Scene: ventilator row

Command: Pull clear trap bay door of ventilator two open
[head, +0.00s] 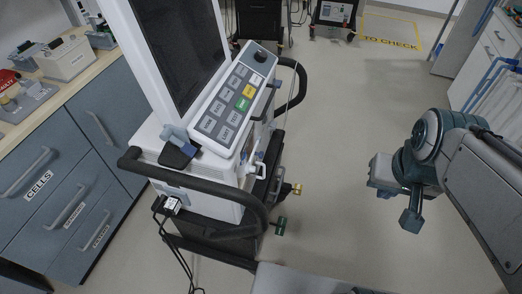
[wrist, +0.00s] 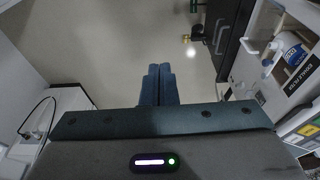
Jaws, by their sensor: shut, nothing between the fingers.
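The ventilator (head: 205,110) stands left of centre in the head view, with a tilted dark screen and a keypad. Its side facing my arm shows at a steep angle, with a small white handle (head: 258,165). In the wrist view that side is at the right, with a white handle (wrist: 249,46), a blue-and-white bottle-like part (wrist: 290,48) and a filter label (wrist: 301,74). I cannot make out the clear door's outline or whether it is ajar. My gripper (head: 411,222) is right of the ventilator, apart from it; its fingers (wrist: 155,85) are shut and empty over the floor.
A black push handle (head: 190,185) wraps the ventilator's front. Brass (head: 296,189) and green (head: 281,226) fittings stick out low on its side. Drawers (head: 70,190) stand at the left. The floor (head: 340,130) between ventilator and arm is clear.

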